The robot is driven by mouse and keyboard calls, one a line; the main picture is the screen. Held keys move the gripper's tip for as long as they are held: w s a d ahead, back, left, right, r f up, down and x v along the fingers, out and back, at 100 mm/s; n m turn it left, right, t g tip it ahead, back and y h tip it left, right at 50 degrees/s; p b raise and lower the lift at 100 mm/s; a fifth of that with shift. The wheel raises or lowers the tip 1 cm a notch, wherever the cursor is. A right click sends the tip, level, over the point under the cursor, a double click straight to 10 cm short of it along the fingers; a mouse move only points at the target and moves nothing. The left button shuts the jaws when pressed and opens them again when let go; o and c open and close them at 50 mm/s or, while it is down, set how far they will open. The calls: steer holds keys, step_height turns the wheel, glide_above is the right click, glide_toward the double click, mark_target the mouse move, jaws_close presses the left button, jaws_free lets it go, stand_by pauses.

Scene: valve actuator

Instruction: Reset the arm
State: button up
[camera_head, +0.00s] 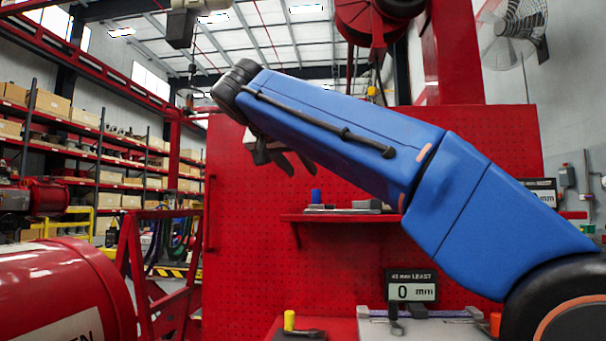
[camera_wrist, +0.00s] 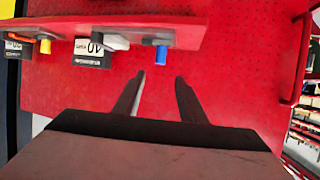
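My blue arm (camera_head: 340,135) reaches from the lower right up to the upper left in the head view, with its elbow end high. My gripper (camera_head: 298,172) hangs below that end, partly hidden by the arm, in front of the red pegboard. In the wrist view my gripper (camera_wrist: 160,76) shows two dark fingers spread apart with nothing between them. It is open and empty, and touches nothing that I can see.
The red pegboard (camera_head: 245,230) has a shelf (camera_head: 345,218) with a blue-capped item (camera_head: 316,196) and tools. Below, a bench holds a yellow-handled item (camera_head: 290,320) and a gauge display (camera_head: 410,291). A red-framed opening lies between.

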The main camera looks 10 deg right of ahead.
steer(key=shift+s+a, duration=0.1)
stand_by(0.5)
steer(key=s+d+f+n+g+y, duration=0.1)
steer(key=s+d+f+n, duration=0.15)
steer(key=d+f, duration=0.4)
steer(key=s+d+f+n+g+y, duration=0.1)
steer(key=s+d+f, duration=0.25)
steer(key=f, duration=0.65)
steer(key=s+d+f+n+g+y, duration=0.15)
steer(key=s+d+f, duration=0.25)
steer(key=f, duration=0.4)
steer(key=s+d+f+g+y, duration=0.1)
steer(key=s+f, duration=0.6)
steer(key=f, duration=0.4)
steer(key=s+f+n+g+y, duration=0.1)
steer(key=s+f, duration=0.6)
steer(key=f, duration=0.5)
steer(key=s+d+f+g+y, duration=0.1)
steer(key=s+f, duration=0.7)
steer(key=f, duration=0.4)
steer(key=shift+d+n+y, duration=0.3)
steer(key=shift+d+y, duration=0.05)
